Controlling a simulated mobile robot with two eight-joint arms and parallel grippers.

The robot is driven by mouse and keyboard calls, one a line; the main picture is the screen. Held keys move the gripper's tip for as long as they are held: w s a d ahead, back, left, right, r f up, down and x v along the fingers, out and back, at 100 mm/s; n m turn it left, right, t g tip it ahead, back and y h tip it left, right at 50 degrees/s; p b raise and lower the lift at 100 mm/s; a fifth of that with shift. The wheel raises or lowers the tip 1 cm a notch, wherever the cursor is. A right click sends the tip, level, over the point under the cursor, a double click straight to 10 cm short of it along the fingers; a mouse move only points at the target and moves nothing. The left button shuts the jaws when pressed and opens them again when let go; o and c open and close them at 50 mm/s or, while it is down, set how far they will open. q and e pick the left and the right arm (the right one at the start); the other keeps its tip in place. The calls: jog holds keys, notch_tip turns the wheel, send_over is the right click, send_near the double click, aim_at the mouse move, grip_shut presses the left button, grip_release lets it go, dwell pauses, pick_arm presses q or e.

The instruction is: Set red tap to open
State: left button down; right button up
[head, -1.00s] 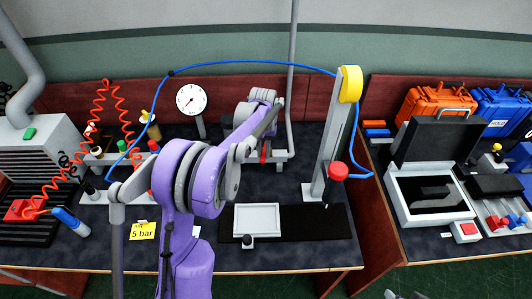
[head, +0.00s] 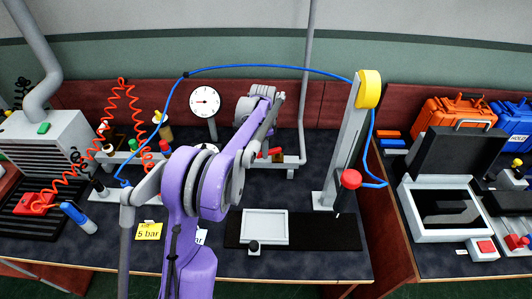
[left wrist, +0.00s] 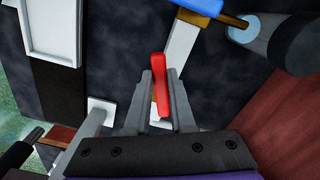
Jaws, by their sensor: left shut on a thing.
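The red tap's lever (head: 277,152) shows small at the back of the bench on the grey pipe, partly behind my left arm. In the left wrist view the red lever (left wrist: 159,66) stands between my left gripper's two grey fingers (left wrist: 160,88), with its end reaching past the fingertips. The fingers are shut on it. In the head view the left gripper (head: 262,153) is mostly hidden by my arm and too small to make out well. The tap's body is largely hidden. My right gripper is not in view.
A round gauge (head: 205,101) stands left of my arm. A blue hose (head: 270,67) arches from the left to a grey post (head: 345,140) with a yellow top. A coiled red hose (head: 122,95) is at left.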

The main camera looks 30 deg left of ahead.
pick_arm(q)
jog(key=shift+w+a+m, duration=0.25)
jog(key=shift+w+m, duration=0.05)
jog(key=shift+m, duration=0.45)
jog(key=shift+w+a+m, duration=0.25)
jog(key=shift+a+m, duration=0.05)
jog(key=shift+m, duration=0.5)
jog(key=shift+w+a+m, duration=0.25)
jog(key=shift+w+m, duration=0.05)
jog(key=shift+m, duration=0.45)
jog(key=c, duration=0.8)
grip_release()
jog(key=shift+o, duration=0.2)
notch_tip(320, 180, up, 11)
jog(key=shift+p, duration=0.35)
jog(key=shift+f, duration=0.1)
